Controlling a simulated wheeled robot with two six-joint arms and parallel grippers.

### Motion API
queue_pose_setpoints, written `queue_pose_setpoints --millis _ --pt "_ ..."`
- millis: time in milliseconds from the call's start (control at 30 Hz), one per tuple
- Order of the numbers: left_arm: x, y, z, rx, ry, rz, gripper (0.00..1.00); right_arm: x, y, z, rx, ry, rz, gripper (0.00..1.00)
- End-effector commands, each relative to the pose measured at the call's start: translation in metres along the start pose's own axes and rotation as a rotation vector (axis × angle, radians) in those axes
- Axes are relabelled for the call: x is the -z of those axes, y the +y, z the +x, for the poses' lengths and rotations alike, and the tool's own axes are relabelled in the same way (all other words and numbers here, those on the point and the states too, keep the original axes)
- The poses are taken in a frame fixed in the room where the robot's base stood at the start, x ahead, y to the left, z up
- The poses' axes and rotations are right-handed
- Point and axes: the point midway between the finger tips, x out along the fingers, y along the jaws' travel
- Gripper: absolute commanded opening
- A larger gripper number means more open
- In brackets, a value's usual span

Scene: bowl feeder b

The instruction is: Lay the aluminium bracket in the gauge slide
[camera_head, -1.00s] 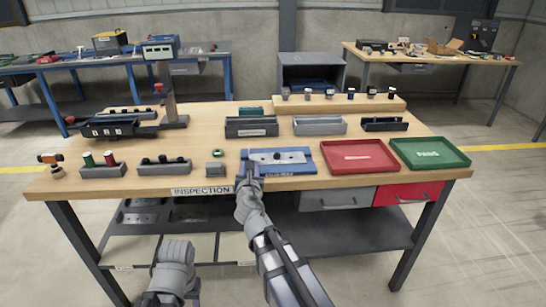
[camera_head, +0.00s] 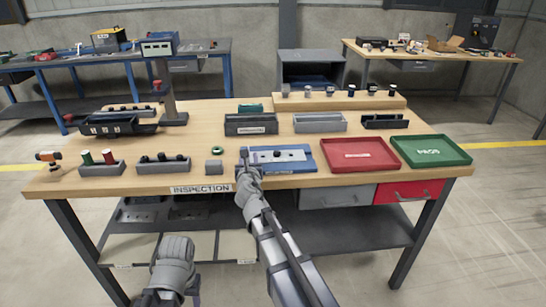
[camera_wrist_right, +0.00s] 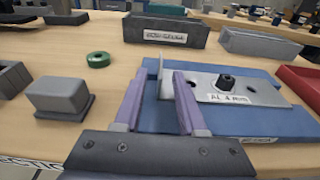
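The aluminium bracket is a silver plate marked "AL 4 mm" (camera_wrist_right: 235,98) with an upturned end. It lies on the blue gauge slide (camera_wrist_right: 275,125), and a black knob stands on its middle. In the head view, the bracket (camera_head: 294,154) and the gauge slide (camera_head: 312,168) are at the table's front edge. My right gripper (camera_wrist_right: 158,80) is at the bracket's left end. Its purple fingers are apart, with the upturned end showing between them and no clear contact. In the head view, my right gripper (camera_head: 246,160) is over the slide's left end. My left gripper (camera_head: 194,290) is low before the table, its fingers mostly hidden.
A grey block (camera_wrist_right: 62,96) and a green ring (camera_wrist_right: 99,59) lie left of the slide. A dark labelled bin (camera_wrist_right: 165,30) and a grey bin (camera_wrist_right: 258,43) stand behind. A red tray (camera_head: 360,167) is close on the right, with a green tray (camera_head: 430,163) beyond.

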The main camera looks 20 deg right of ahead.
Motion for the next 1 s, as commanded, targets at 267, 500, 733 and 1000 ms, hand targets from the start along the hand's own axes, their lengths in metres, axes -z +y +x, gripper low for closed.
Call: queue_pose_setpoints --millis 267,500,733,1000 --pt "0.000 0.000 0.003 0.000 0.000 0.000 0.50 -0.003 0.000 0.039 0.001 0.000 0.001 0.40" --pt "0.000 0.000 0.002 0.000 0.000 0.000 0.50 -0.004 0.000 0.038 0.000 0.000 0.000 0.38" --pt "0.000 0.000 0.002 0.000 0.000 0.000 0.50 -0.004 0.000 0.038 0.000 0.000 0.001 0.12" --pt "0.000 0.000 0.002 0.000 0.000 0.000 0.50 -0.004 0.000 0.038 0.000 0.000 0.001 0.00"
